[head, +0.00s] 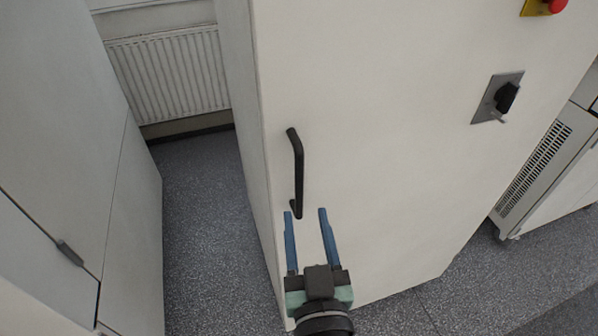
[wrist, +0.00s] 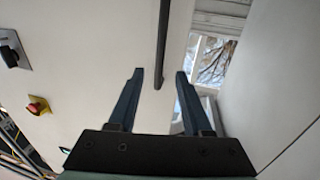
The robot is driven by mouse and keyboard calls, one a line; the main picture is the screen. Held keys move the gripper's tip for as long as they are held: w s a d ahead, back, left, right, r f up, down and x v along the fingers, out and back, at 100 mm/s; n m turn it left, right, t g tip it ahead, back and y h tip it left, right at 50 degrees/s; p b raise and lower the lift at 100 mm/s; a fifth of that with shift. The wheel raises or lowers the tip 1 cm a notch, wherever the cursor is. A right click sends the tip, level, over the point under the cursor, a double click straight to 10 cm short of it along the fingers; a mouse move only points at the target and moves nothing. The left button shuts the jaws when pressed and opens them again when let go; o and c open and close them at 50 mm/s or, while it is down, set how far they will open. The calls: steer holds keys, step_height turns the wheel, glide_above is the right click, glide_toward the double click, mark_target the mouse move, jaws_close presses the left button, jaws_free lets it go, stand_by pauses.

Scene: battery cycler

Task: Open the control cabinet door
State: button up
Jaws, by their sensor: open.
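The control cabinet door (head: 370,130) is a tall off-white panel, and it looks shut. A black vertical bar handle (head: 298,172) stands out near its left edge. In the wrist view the handle (wrist: 163,45) runs down from the top edge to a point between and beyond the fingertips. My gripper (head: 306,212) has two blue fingers, open and empty, just below the handle's lower end in the head view. The fingers also show in the wrist view (wrist: 159,74). I cannot tell whether either finger touches the handle.
A black rotary switch (head: 505,98) and a red emergency button (head: 557,5) are on the cabinet front at right. A grey cabinet (head: 75,130) stands at left, with speckled floor (head: 205,215) between. A radiator (head: 170,72) is behind. A vented unit (head: 535,170) stands at right.

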mark_target(300, 182)
steer(key=w+p, duration=0.1)
steer(key=w, duration=0.2)
steer(key=w+p, duration=0.1)
steer(key=w, duration=0.2)
steer(key=w+a, duration=0.1)
steer(key=w, duration=0.2)
steer(key=shift+w+p, duration=0.3)
steer(key=shift+p, duration=0.1)
jaws_close()
stand_by(0.9)
